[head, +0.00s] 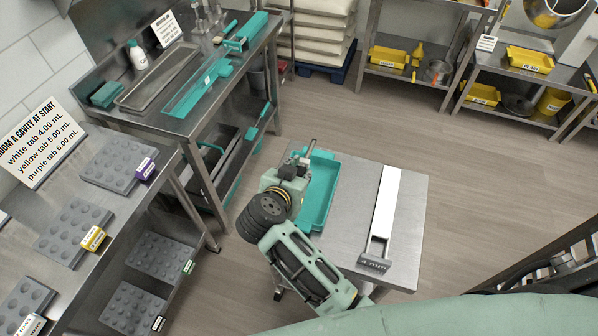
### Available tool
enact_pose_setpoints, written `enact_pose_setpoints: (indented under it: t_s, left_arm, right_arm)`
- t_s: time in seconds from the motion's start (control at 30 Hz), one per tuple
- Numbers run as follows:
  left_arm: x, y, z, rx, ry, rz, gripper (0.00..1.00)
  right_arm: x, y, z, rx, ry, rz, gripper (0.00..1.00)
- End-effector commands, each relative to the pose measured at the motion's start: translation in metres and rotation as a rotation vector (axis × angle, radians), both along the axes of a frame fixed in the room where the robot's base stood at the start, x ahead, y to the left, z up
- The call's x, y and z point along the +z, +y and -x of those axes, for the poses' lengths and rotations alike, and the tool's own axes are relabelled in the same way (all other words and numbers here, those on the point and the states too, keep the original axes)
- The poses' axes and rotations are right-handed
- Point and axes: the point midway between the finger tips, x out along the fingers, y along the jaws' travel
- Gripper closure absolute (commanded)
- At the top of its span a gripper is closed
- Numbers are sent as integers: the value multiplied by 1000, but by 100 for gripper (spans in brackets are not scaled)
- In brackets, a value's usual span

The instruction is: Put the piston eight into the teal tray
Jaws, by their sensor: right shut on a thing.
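The teal tray (318,194) lies on the small steel table in the middle of the head view. My right gripper (298,169) is over the tray's far left part and covers some of it. It is shut on a small grey metal piece, seemingly the piston eight (311,149), which shows as a thin upright part at the fingertips. Most of the piece is hidden by the gripper, and I cannot tell whether it touches the tray. No number can be read on it. My left gripper is not in view.
Grey cavity moulds (118,160) with colored tabs stand on the left bench. Teal tools and a long tray (158,77) are on the bench behind. Floor is clear to the right.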

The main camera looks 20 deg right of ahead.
Motion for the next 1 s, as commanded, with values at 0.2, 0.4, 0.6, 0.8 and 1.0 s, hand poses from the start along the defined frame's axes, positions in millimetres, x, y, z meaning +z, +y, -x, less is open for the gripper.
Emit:
enact_pose_setpoints:
  t_s: [0.2, 0.4, 0.6, 0.8, 1.0]
  left_arm:
    - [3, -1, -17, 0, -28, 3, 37]
    - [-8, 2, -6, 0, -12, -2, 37]
    - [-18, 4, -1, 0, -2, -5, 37]
    - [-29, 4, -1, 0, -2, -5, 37]
    - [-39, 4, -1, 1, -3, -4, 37]
  right_arm:
    - [-13, 1, 2, -13, -5, -8, 100]
    - [-37, 0, 1, -13, -5, -8, 100]
    - [-61, 0, 2, -13, -6, -7, 100]
    - [-85, 1, 2, -13, -6, -9, 100]
    - [-109, 0, 2, -13, -6, -7, 100]
